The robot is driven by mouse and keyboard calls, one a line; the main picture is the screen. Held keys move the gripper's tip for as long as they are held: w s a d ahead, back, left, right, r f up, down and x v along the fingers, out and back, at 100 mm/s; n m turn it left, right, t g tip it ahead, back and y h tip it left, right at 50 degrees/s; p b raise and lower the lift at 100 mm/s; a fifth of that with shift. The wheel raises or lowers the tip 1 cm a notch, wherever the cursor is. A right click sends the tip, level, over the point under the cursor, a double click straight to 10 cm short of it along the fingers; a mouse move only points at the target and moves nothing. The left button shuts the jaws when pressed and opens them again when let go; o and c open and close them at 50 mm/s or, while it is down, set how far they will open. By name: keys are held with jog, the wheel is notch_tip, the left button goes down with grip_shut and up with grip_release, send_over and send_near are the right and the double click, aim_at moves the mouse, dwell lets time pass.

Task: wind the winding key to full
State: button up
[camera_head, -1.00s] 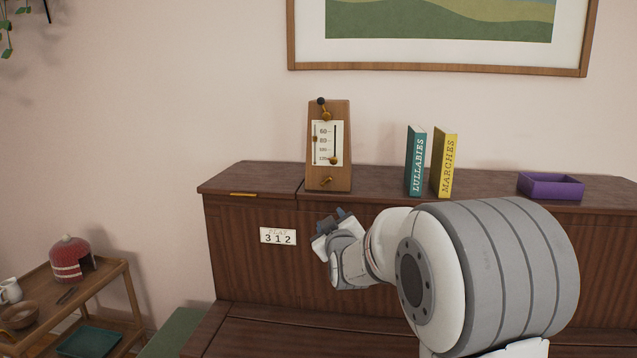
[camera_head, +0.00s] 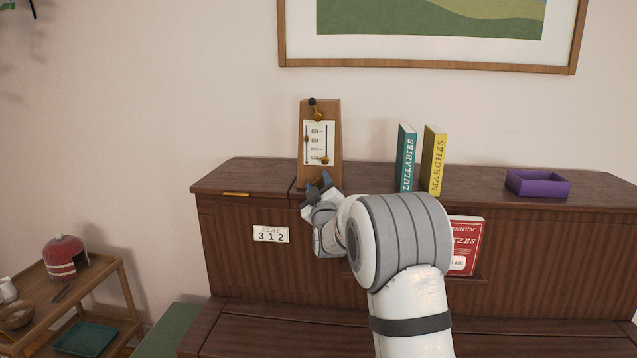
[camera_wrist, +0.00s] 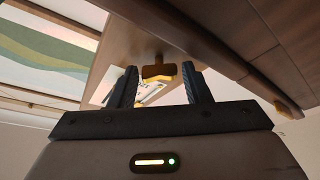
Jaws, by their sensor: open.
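The wooden metronome (camera_head: 333,122) stands upright on the piano top, with a white scale card (camera_head: 317,142) on its front and a dark knob and brass piece at its top. The brass winding key (camera_head: 317,182) is low on its front, partly hidden by my fingers. In the wrist view the key (camera_wrist: 158,71) appears as a short bar between my two dark fingertips, with a gap on each side. My gripper (camera_head: 319,188) is open at the metronome's base; its open jaws also show in the wrist view (camera_wrist: 156,80). I see no grip on the key.
The piano top (camera_head: 265,174) carries a teal book (camera_head: 406,158), a yellow book (camera_head: 434,160) and a purple tray (camera_head: 537,183) to the right. A red book (camera_head: 466,235) is partly behind my arm. A number plate (camera_head: 271,234) is on the piano front.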

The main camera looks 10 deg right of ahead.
jog(key=shift+c, duration=0.2)
jog(key=c, duration=0.7)
jog(key=shift+o, duration=0.2)
jog(key=shift+f+b, duration=0.2)
jog(key=shift+b, duration=0.45)
